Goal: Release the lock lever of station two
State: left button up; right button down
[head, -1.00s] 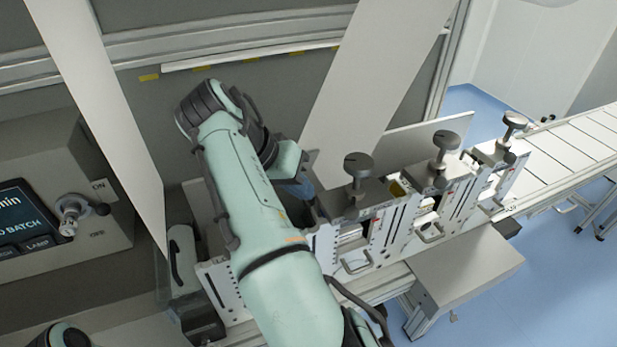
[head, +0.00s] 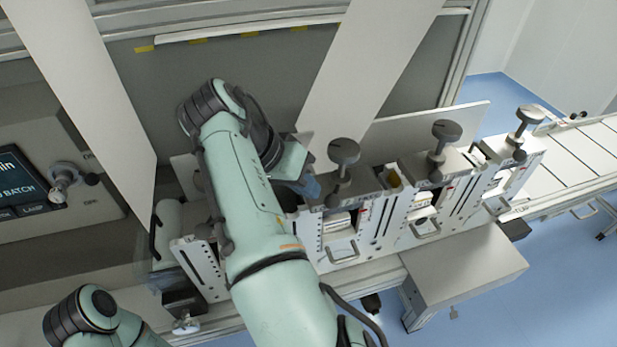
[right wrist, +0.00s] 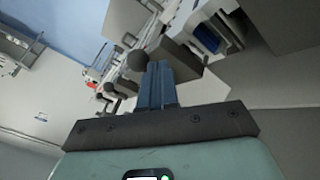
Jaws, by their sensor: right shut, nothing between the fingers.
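A row of stations runs along the rail in the head view, each with a grey clamp knob on top: a near one (head: 343,151), a middle one (head: 446,131) and a far one (head: 530,115). I cannot read which is station two, and my right arm hides the row's left part. My right gripper (head: 309,187), with blue fingers, is shut and empty just left of the near lever. In the right wrist view its fingers (right wrist: 158,84) are close to a dark ball (right wrist: 137,60); contact is unclear.
White web sheets (head: 372,65) hang behind the stations. A control box with a screen (head: 25,185) stands at left. A grey box (head: 465,270) juts out in front of the row. A conveyor (head: 585,155) runs off right. Part of my left arm (head: 90,318) shows at lower left.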

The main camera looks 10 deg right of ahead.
pick_arm(q)
jog(key=shift+s+d+f, duration=0.2)
jog(key=shift+d+f, duration=0.15)
jog(key=shift+d, duration=0.1)
pick_arm(e)
jog(key=shift+s+d, duration=0.25)
jog(key=shift+d, duration=0.05)
